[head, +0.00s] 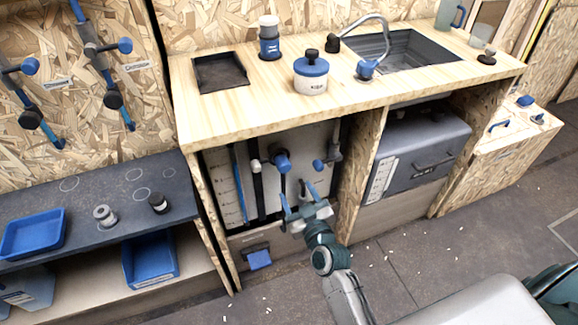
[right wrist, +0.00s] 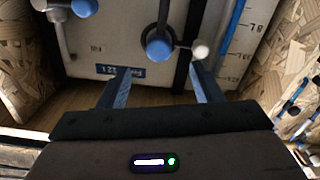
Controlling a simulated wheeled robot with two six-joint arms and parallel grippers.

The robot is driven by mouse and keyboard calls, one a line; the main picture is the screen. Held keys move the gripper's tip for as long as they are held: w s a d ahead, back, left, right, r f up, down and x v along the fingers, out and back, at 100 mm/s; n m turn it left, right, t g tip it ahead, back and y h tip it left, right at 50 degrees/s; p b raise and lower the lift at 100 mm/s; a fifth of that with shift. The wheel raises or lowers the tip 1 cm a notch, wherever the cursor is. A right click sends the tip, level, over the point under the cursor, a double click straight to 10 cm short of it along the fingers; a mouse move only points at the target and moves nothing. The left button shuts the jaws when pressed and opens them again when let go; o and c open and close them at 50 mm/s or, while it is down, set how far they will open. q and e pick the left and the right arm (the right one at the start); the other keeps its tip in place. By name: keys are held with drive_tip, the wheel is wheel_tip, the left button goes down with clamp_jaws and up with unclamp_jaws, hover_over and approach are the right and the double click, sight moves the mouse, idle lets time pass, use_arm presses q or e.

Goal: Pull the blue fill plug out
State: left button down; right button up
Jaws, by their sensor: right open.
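A round blue plug (head: 282,161) sits at the front of the white water tank (head: 225,180) in the open bay under the counter. In the right wrist view the same blue plug (right wrist: 159,46) is seen upside down, just beyond and between the fingertips. My right gripper (head: 297,193) is open and empty, in front of the tank and a little below the plug. Its two blue fingers also show in the right wrist view (right wrist: 160,72), apart from the plug. My left gripper is not in view.
A white ball-ended knob (head: 254,166) is left of the plug, and a blue valve knob (head: 318,164) is right of it. Wooden bay walls (head: 360,165) stand close on both sides. The counter (head: 240,105) overhangs the bay. A grey box (head: 425,150) fills the neighbouring bay.

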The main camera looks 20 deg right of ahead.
sight(285, 168)
drive_tip(key=w+p, duration=0.1)
drive_tip(key=w, duration=0.2)
drive_tip(key=w+p, duration=0.1)
drive_tip(key=w, duration=0.2)
drive_tip(key=w+p, duration=0.1)
drive_tip(key=w, duration=0.2)
drive_tip(key=shift+w+a+r, duration=0.15)
drive_tip(key=shift+w+r, duration=0.25)
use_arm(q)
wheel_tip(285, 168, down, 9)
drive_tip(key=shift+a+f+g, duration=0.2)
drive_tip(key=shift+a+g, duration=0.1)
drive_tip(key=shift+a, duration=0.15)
use_arm(e)
drive_tip(key=shift+w, duration=0.55)
